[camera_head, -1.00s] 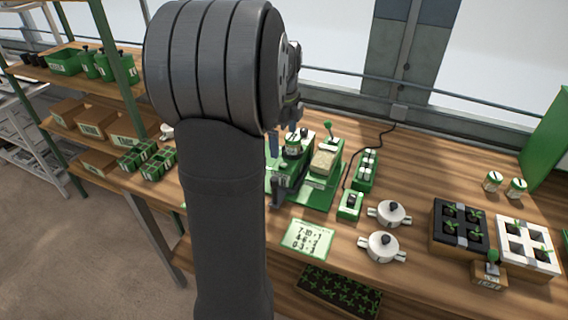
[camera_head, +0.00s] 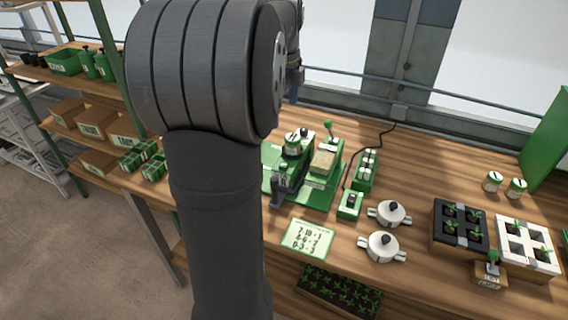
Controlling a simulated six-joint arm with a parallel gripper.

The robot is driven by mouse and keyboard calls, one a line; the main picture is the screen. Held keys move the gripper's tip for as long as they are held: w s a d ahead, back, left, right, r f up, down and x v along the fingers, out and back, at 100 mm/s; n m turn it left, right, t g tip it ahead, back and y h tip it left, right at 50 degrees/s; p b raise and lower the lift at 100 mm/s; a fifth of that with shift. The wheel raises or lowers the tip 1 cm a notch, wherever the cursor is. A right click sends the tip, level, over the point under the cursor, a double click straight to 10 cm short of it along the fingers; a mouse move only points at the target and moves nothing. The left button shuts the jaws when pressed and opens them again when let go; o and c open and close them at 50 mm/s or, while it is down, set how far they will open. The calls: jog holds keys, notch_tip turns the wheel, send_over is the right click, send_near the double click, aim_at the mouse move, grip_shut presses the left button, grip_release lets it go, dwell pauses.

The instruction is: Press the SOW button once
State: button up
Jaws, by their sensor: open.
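The green seeder machine (camera_head: 312,185) stands on the bench, with a round labelled dial or hopper (camera_head: 294,143) and a lever on top. Beside it to the right is a green control strip (camera_head: 366,172) with several pale buttons. A small green box (camera_head: 349,205) with a dark knob or button sits in front of the strip. The lettering is too small to tell which one is SOW. My gripper (camera_head: 293,97) is mostly hidden behind my arm, above and behind the seeder. Its visible tip is open and touches none of the buttons.
Two white lidded pots (camera_head: 382,247) stand right of the seeder. Dark (camera_head: 445,246) and white (camera_head: 513,265) seedling trays are at the right. Shelves stand left.

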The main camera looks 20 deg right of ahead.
jog(key=shift+r, duration=0.5)
